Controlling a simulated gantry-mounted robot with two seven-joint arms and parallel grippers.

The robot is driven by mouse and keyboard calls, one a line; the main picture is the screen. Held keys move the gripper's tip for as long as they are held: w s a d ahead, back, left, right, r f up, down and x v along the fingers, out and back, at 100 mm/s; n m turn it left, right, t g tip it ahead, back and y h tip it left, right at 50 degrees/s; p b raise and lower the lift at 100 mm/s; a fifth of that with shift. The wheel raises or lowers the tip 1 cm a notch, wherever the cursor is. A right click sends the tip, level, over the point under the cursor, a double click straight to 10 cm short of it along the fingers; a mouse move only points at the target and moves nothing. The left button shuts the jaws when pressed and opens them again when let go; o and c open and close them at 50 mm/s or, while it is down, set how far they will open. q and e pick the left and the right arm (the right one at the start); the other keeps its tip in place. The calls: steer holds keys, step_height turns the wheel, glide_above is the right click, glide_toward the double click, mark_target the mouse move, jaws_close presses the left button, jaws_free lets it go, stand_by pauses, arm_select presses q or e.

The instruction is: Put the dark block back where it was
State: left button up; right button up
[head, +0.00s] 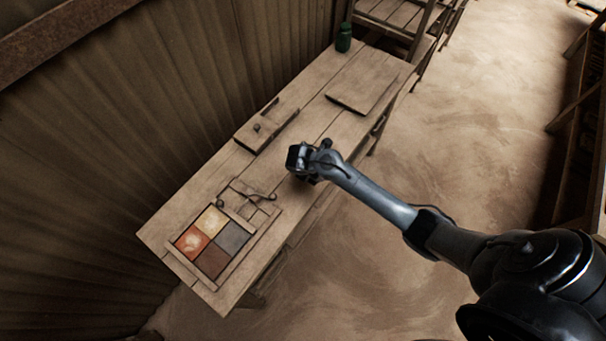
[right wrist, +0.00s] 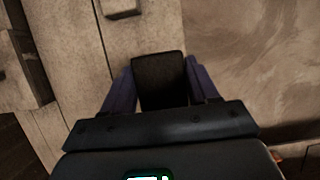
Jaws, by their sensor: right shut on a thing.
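My right gripper (head: 302,165) hovers over the middle of the long wooden table, near its front edge. In the right wrist view the right gripper (right wrist: 161,95) is shut on the dark block (right wrist: 160,75), which stands out between the two fingers. In the head view the dark block and the fingers are hard to tell apart. My left gripper is not in view.
On the table (head: 325,112) are a wooden box with a knob (head: 266,130) near the wall, a flat board (head: 362,92) further back and a green jar (head: 343,40) at the far end. Open floor lies to the right.

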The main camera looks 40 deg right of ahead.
steer(key=w+f, duration=0.2)
steer(key=w, duration=0.1)
steer(key=w+f+b, duration=0.1)
steer(key=shift+w+a, duration=0.35)
steer(key=shift+f+b, duration=0.4)
steer(key=shift+f, duration=1.55)
steer(key=shift+f, duration=0.2)
steer(key=o, duration=1)
steer(key=shift+r, duration=0.15)
